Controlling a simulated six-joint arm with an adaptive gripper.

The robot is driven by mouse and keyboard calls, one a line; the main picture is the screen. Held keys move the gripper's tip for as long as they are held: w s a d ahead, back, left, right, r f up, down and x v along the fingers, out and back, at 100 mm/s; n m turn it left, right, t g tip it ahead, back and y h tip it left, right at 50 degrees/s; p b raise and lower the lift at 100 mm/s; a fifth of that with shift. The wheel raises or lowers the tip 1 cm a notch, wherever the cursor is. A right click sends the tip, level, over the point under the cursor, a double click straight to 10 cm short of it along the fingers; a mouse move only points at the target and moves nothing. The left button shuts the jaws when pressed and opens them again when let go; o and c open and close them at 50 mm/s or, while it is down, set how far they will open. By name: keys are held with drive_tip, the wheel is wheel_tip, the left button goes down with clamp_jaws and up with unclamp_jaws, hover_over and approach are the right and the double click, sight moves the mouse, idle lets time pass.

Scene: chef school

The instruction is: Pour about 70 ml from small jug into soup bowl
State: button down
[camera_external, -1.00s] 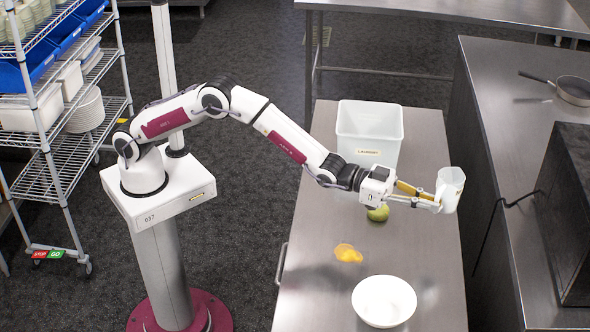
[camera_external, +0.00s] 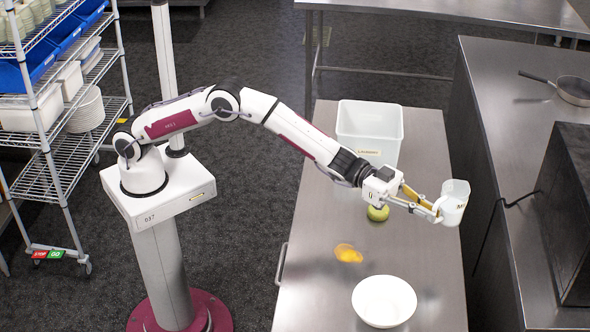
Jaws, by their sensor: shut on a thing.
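My gripper (camera_external: 433,209) is shut on the small jug (camera_external: 455,203), a pale translucent vessel with dark marking on its side. The jug is held in the air near the right edge of the steel table, nearly upright with a slight tilt. The liquid inside it cannot be made out. The white soup bowl (camera_external: 384,301) stands on the table at the front, below and to the left of the jug, clear of it. The bowl's inside looks plain white, and I cannot tell whether it holds liquid.
A white labelled bin (camera_external: 369,127) stands at the back of the table (camera_external: 318,230). A green round fruit (camera_external: 378,213) lies beneath my gripper, and an orange-yellow item (camera_external: 348,254) lies left of the bowl. A steel counter with a pan (camera_external: 573,90) and dark box is at right.

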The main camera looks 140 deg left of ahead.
drive_tip(key=w+d+f+m+g+h, duration=0.1)
drive_tip(key=d+f+m+h, duration=0.6)
drive_tip(key=h, duration=0.4)
drive_tip(key=shift+w+d+f+g, duration=0.35)
drive_tip(key=shift+d+f, duration=0.45)
drive_tip(key=shift+d, duration=0.3)
drive_tip(key=shift+d+m, duration=0.1)
drive_tip(key=shift+m, duration=0.2)
